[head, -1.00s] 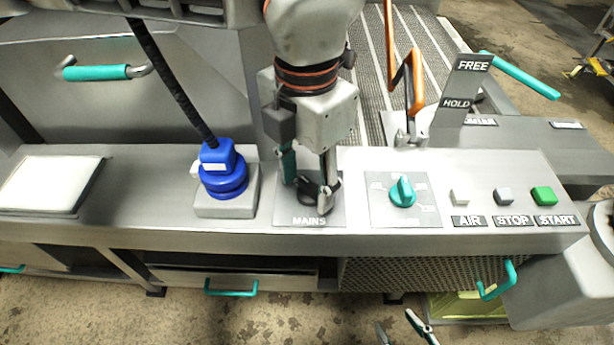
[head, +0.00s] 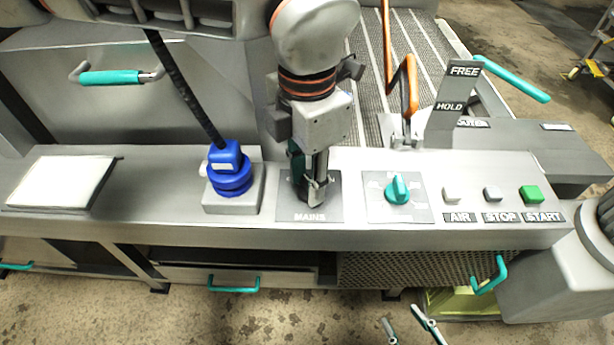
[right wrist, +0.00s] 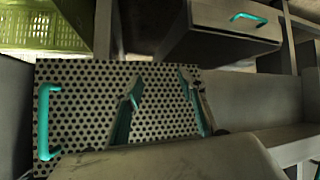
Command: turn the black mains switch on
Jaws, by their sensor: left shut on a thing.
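The grey MAINS plate (head: 332,210) lies on the console top in the head view. My left gripper (head: 312,197) points down onto it, with its fingers closed together over the black mains switch. The switch is almost wholly hidden behind the fingers, so its exact angle cannot be read. My right gripper (head: 408,328) is at the bottom edge of the head view, its fingertips apart and empty. It also shows in the right wrist view (right wrist: 162,90), open in front of a perforated panel.
A blue plug (head: 231,172) with a black cable stands left of the plate. A teal selector knob (head: 397,189) and the AIR, STOP and START (head: 531,194) buttons are to the right. An orange-handled lever (head: 404,85) rises behind. A white pad (head: 62,183) lies far left.

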